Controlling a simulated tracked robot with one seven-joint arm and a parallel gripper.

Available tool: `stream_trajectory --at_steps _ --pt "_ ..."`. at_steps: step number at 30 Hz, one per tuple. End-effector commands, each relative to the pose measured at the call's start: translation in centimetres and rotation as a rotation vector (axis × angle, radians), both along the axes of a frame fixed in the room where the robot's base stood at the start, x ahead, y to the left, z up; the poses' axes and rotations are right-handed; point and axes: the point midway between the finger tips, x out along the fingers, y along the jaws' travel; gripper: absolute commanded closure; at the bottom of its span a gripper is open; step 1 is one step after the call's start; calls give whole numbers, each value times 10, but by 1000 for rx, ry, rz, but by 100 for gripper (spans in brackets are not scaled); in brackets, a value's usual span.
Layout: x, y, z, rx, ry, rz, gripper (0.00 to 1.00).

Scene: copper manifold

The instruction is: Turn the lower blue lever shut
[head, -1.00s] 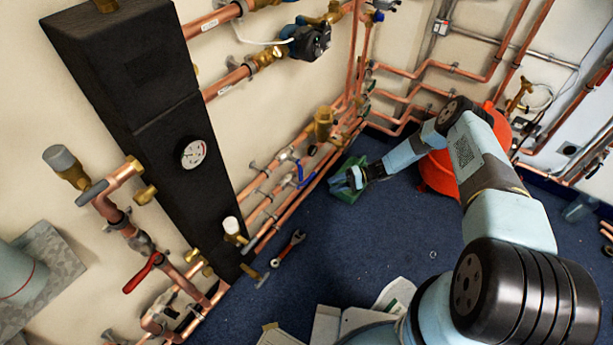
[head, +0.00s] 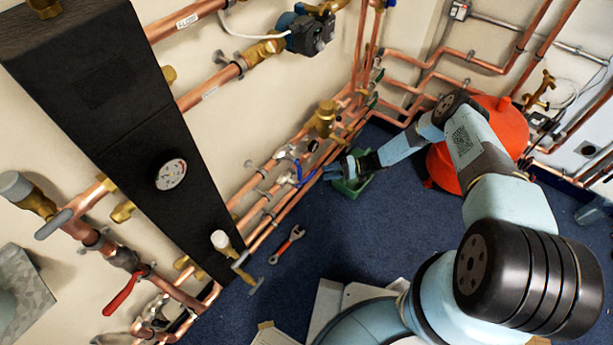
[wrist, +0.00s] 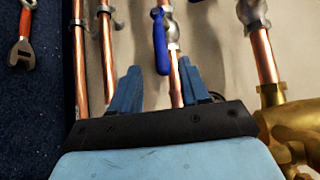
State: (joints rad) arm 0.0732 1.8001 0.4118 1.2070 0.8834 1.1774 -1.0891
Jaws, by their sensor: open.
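A blue lever (head: 300,173) sits on the copper pipes low along the wall in the head view. One blue lever (wrist: 160,45) shows in the wrist view, on a valve, lying roughly along its pipe. I cannot tell whether it is the lower one. My gripper (head: 332,171) is just right of the lever in the head view, low over the floor. In the wrist view my gripper (wrist: 158,82) has its two blue fingers spread apart with nothing between them held. The lever lies ahead of the fingertips, between their lines, and looks apart from them.
Parallel copper pipes (wrist: 108,55) run beside the lever. A brass fitting (wrist: 290,115) is close to the gripper's right side. A red-handled wrench (head: 287,244) lies on the blue floor.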

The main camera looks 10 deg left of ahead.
Motion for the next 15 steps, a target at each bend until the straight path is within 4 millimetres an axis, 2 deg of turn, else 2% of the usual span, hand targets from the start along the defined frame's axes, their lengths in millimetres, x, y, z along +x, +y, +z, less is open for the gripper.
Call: stream_trajectory --at_steps 9,15 --pt "-24 54 -8 0 1 4 55" --pt "-34 78 -11 0 1 3 55"
